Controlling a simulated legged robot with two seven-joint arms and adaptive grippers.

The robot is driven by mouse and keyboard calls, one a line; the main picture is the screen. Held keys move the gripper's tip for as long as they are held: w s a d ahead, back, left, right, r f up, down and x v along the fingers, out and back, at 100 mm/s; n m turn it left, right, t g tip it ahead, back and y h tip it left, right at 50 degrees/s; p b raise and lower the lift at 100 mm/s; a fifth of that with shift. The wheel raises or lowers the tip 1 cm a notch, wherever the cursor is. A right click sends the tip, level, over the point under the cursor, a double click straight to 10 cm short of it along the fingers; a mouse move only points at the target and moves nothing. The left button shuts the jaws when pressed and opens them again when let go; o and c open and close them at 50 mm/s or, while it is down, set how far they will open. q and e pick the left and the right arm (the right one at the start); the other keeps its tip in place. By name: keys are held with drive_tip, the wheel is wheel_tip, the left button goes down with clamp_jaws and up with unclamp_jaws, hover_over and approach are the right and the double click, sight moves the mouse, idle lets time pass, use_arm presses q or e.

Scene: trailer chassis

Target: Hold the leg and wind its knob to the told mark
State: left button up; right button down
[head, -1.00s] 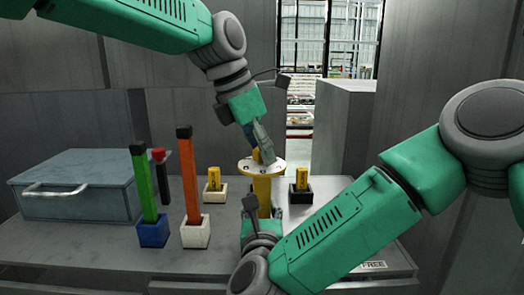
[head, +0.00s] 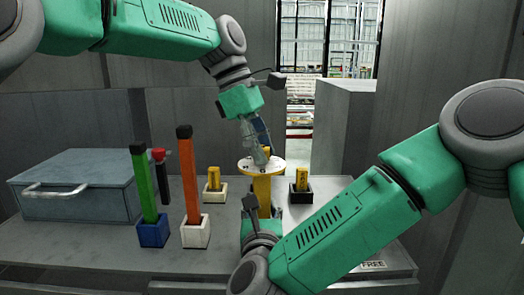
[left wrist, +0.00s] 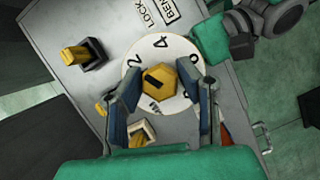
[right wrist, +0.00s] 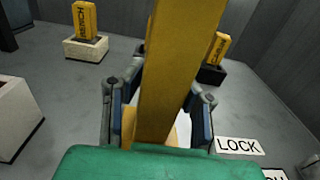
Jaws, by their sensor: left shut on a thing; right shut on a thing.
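The yellow leg (head: 262,190) stands upright on the table with a white numbered dial (head: 247,165) on top. In the left wrist view, the yellow hexagonal knob (left wrist: 160,94) has a black bar on it, at the centre of the dial (left wrist: 174,50). My left gripper (head: 262,155) reaches down from above and is shut on the knob, one finger on each side. My right gripper (right wrist: 157,112) is shut around the leg's yellow post (right wrist: 178,65) low down. In the head view, my right arm hides the leg's foot.
Yellow pegs stand in a white block (head: 215,196) and a black block (head: 301,196) beside the leg. Green (head: 144,190) and orange (head: 189,180) bars stand upright at left, near a grey box (head: 75,188).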

use_arm(q)
drive_tip(key=m+g, duration=0.1)
drive_tip(key=m, duration=0.1)
drive_tip(key=m+y, duration=0.1)
drive_tip(key=m, duration=0.2)
drive_tip(key=shift+w+a+f+m+g, duration=0.2)
drive_tip(key=shift+m+g, duration=0.1)
drive_tip(key=shift+g, duration=0.1)
drive_tip(key=shift+d, duration=0.1)
drive_tip(key=shift+r, duration=0.1)
drive_tip(key=o, duration=1.2)
drive_tip(key=shift+s, duration=0.1)
drive_tip(key=shift+c, duration=0.2)
drive_tip(key=shift+d, duration=0.1)
drive_tip(key=shift+r, duration=0.1)
